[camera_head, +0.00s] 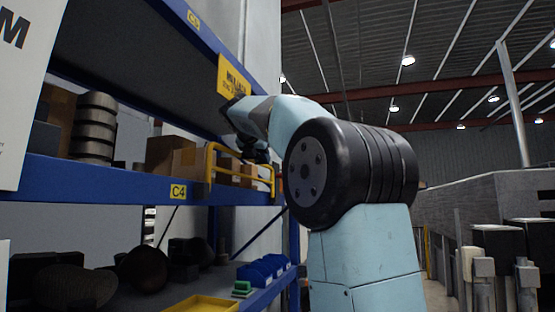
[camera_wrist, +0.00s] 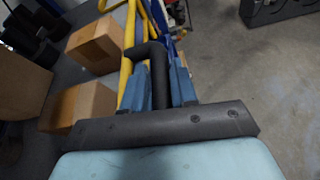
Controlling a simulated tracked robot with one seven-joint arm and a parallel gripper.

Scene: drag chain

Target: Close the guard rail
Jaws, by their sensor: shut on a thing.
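The yellow guard rail (camera_head: 211,163) stands along the front edge of the middle shelf in the head view, in front of some cardboard boxes. In the wrist view the yellow rail (camera_wrist: 130,40) runs away from me at the upper left. A black bent handle (camera_wrist: 159,72) lies beside it, between my two blue fingers. My gripper (camera_wrist: 163,85) is shut on this handle. In the head view my gripper (camera_head: 257,152) is at the rail, and my arm hides part of its right side. How the handle joins the rail is not clear.
Cardboard boxes (camera_wrist: 95,46) stand on the shelf close behind the rail. The blue shelf beam (camera_head: 110,183) runs below it, and an upper shelf hangs above my wrist. Blue bins (camera_head: 262,270) sit on the lower shelf. Open floor (camera_wrist: 260,75) lies right of the rack.

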